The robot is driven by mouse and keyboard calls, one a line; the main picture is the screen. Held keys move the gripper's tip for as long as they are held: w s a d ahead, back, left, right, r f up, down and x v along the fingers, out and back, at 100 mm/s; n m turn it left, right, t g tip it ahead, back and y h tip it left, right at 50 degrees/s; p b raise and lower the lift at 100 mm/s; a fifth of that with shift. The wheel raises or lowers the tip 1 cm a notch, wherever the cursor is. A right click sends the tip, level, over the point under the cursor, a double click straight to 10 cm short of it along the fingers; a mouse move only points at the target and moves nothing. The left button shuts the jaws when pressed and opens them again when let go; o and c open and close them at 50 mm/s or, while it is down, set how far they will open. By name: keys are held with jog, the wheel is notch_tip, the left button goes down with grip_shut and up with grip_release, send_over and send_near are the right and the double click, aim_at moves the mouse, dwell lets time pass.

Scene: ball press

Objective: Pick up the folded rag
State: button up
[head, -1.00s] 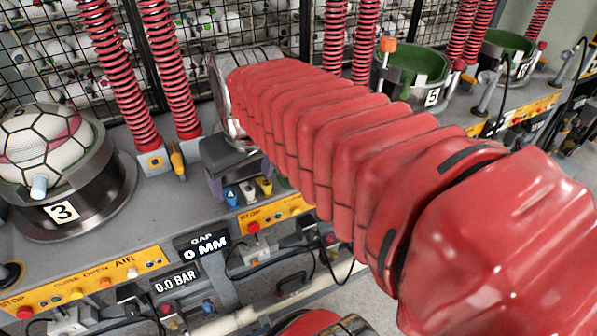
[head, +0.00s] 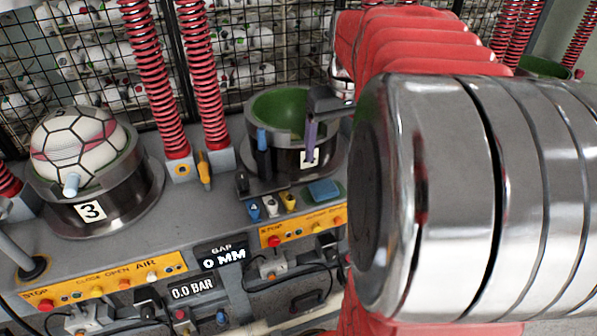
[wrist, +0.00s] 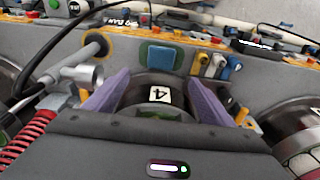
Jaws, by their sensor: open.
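The folded rag is a small blue-green square pad (head: 324,190) lying flat on the grey bench, in front of the cup marked 4. It also shows in the wrist view (wrist: 163,58), at upper middle, just beyond the fingertips. My gripper (wrist: 159,77) shows there with two purple fingers spread apart and nothing between them but the view of the cup. In the head view my gripper (head: 309,148) hangs in front of the cup, above and a little left of the rag; only one finger is clear. The gripper is apart from the rag.
Cup 4 (head: 285,168), with a green lining, stands behind the rag. White, yellow and blue valves (head: 270,205) stand left of it. A yellow button strip (head: 303,225) runs along the front edge. A ball sits in cup 3 (head: 92,207) at left.

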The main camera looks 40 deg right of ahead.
send_over(324, 187)
jog(key=shift+s+f, duration=0.15)
jog(key=shift+f, duration=1.25)
jog(key=shift+s+f, duration=0.15)
jog(key=shift+f, duration=1.3)
jog(key=shift+s+f, duration=0.15)
jog(key=shift+f, duration=1.25)
jog(key=shift+w+f, duration=0.2)
jog(key=shift+f, duration=1.1)
jog(key=shift+w+f, duration=0.15)
jog(key=shift+f, duration=1.1)
jog(key=shift+c, duration=0.6)
jog(key=c, duration=1.1)
